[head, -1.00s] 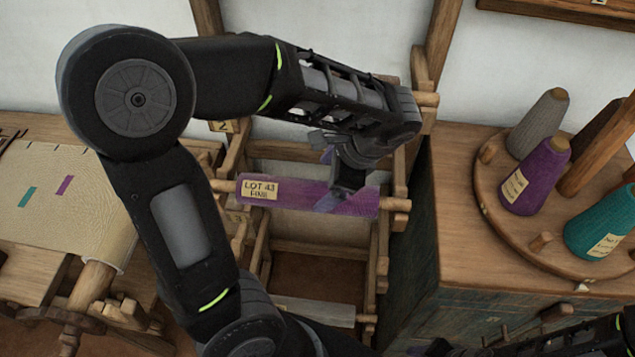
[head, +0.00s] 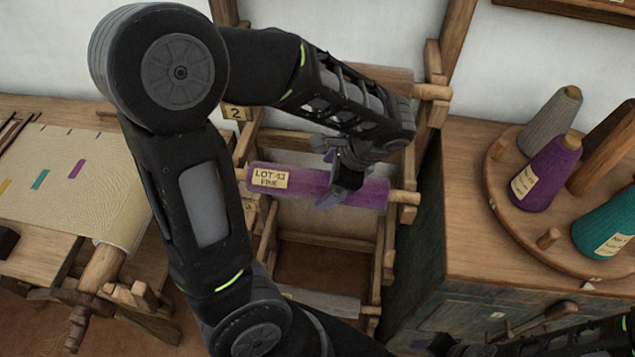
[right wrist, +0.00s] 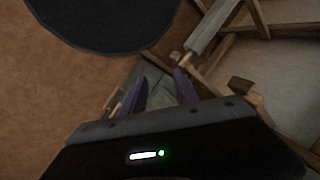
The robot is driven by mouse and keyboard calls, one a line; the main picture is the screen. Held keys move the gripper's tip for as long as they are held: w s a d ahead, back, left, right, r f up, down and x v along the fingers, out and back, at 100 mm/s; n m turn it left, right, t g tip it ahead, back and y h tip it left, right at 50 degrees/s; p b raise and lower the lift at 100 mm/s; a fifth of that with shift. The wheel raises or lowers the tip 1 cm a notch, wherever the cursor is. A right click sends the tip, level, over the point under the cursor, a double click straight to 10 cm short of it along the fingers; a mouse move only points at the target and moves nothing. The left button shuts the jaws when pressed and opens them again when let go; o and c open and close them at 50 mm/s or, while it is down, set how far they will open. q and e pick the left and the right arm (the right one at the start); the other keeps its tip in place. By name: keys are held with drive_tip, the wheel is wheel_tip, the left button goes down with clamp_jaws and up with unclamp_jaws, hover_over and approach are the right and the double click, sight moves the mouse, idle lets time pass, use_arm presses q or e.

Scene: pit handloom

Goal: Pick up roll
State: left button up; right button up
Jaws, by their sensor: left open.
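A purple roll (head: 372,194) on a wooden rod lies across a wooden rack, with a cream label reading "LOT 43 FINE". My left gripper (head: 336,178) is over the right half of the roll in the head view, its jaws open. One finger shows at the roll's far side and one at its near side. I cannot tell whether they touch it. The gripper and wrist hide part of the roll. My right gripper (right wrist: 160,90) shows in the right wrist view with its two purple fingers apart and nothing between them; the roll cannot be made out there.
The wooden rack (head: 385,245) has another roll (head: 398,80) on a higher level. A cabinet (head: 470,200) on the right carries a round wooden stand with grey, purple (head: 545,175) and teal cones. A loom with cream cloth (head: 75,190) stands on the left.

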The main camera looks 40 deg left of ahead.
sight(322, 185)
use_arm(q)
drive_tip(key=x, duration=0.3)
drive_tip(key=shift+a+f, duration=0.15)
drive_tip(key=shift+f, duration=0.25)
drive_tip(key=shift+c, duration=0.2)
clamp_jaws()
idle(0.8)
